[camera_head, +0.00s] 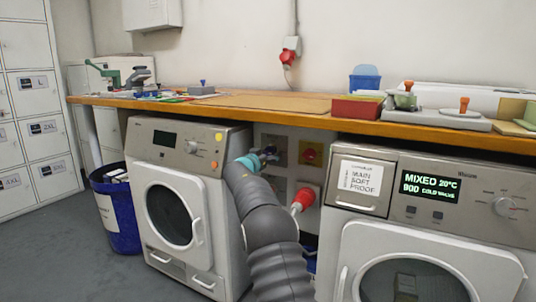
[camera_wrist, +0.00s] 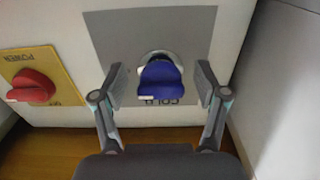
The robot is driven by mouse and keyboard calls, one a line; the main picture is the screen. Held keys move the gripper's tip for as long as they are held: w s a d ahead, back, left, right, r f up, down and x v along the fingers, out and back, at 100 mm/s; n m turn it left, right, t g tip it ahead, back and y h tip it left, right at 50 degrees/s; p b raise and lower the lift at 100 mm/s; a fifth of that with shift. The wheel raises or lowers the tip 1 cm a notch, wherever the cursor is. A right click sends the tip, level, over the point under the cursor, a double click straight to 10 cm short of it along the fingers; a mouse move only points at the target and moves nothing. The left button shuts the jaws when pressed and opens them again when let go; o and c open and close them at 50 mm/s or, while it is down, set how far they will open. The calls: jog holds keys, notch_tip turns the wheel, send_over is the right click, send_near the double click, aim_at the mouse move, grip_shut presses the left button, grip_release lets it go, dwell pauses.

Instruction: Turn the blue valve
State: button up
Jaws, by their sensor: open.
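The blue valve (camera_wrist: 161,80) is a rounded blue knob on a grey plate (camera_wrist: 112,32) marked "COLD", on a pale panel. In the wrist view my gripper (camera_wrist: 160,84) is open, with one finger on each side of the knob and a visible gap on both sides. How deep the fingertips reach around the knob I cannot tell. In the head view my gripper (camera_head: 262,158) is at the panel between the two machines, and my arm partly hides this spot. A small dark blue bit of the valve (camera_head: 270,152) shows at the fingertips.
A red knob (camera_wrist: 34,88) on a yellow "POWER" plate sits beside the grey plate. A red plug (camera_head: 303,198) sticks out below it. Washing machines stand on the left (camera_head: 178,195) and right (camera_head: 430,230). The wooden worktop (camera_head: 270,103) overhangs the narrow gap.

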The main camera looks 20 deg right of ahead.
jog(key=c, duration=1.2)
jog(key=shift+o, duration=0.2)
jog(key=shift+f+b, duration=0.15)
jog(key=shift+b, duration=0.2)
jog(key=n+b, duration=0.2)
jog(key=n, duration=0.1)
jog(key=shift+s+d+f, duration=0.1)
jog(key=n, duration=0.1)
jog(key=n+b, duration=0.1)
jog(key=n, duration=0.1)
jog(key=n+b, duration=0.1)
jog(key=n, duration=0.1)
jog(key=shift+s+d+r, duration=0.1)
jog(key=shift+r, duration=0.15)
jog(key=n, duration=0.5)
jog(key=shift+r, duration=0.2)
jog(key=n+p, duration=0.1)
jog(key=n, duration=0.3)
jog(key=shift+s+r+n, duration=0.1)
jog(key=shift+r+n, duration=0.05)
jog(key=shift+n, duration=0.25)
